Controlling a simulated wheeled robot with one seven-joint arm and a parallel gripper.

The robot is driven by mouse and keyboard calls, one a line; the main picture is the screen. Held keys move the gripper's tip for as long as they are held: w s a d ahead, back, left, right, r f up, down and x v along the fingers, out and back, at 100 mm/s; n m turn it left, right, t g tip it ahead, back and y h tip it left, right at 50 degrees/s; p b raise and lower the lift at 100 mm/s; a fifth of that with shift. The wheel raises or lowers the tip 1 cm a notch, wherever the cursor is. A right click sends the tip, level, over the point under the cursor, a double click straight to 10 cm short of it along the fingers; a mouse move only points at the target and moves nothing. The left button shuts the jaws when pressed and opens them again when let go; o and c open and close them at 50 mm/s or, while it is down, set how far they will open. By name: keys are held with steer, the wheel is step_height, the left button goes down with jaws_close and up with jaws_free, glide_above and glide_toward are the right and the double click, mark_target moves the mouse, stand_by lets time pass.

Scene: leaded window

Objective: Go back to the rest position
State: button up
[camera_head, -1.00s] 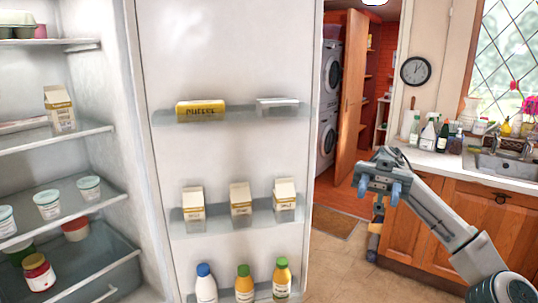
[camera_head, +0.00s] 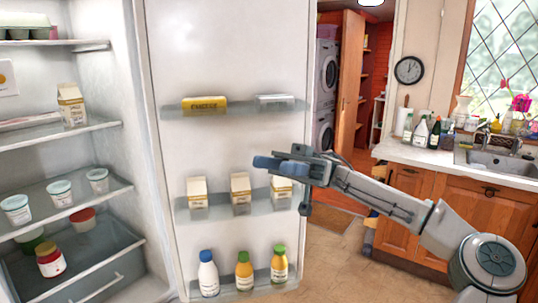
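My gripper (camera_head: 266,163) is at the middle of the view, in front of the open fridge door (camera_head: 225,50). Its blue-tipped fingers point left, and nothing shows held in it. The fingers overlap in this view, so the gap between them cannot be made out. My arm reaches in from the lower right. The gripper partly covers the top of the right carton (camera_head: 282,189) on the middle door shelf; whether they touch cannot be told.
The fridge interior at left holds a carton (camera_head: 71,104) and several tubs. Bottles (camera_head: 245,271) stand on the low door shelf, butter (camera_head: 204,104) on the upper one. A counter with sink (camera_head: 492,160) stands at right. Tiled floor (camera_head: 325,262) is clear between.

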steer(key=w+a+f+m+t+y, duration=0.2)
steer(key=a+f+m+t+y, duration=0.15)
steer(key=a+m+t, duration=0.45)
steer(key=w+a+f+m+t+y, duration=0.2)
steer(key=a+m+t+y, duration=0.15)
steer(key=a, duration=0.75)
steer(key=w+a+f+m+t+h, duration=0.1)
steer(key=w+f+m+t+h, duration=0.6)
steer(key=f+t, duration=0.6)
steer(key=s+d+f+m+t+h, duration=0.1)
steer(key=d+f+m+t+h, duration=0.15)
steer(key=d+h, duration=0.6)
steer(key=d+f+m+t+h, duration=0.1)
steer(key=d+f+m+h, duration=0.25)
steer(key=d, duration=0.95)
steer(key=s+d+f+m+g+h, duration=0.2)
steer(key=s+d+g+h, duration=0.15)
steer(key=s+d, duration=0.8)
steer(key=s+f+m+g+y, duration=0.1)
steer(key=s+f+g+y, duration=0.1)
steer(key=s, duration=1)
steer(key=shift+s+d+m+g, duration=0.2)
steer(key=shift+m+g, duration=0.15)
steer(key=shift+g, duration=0.5)
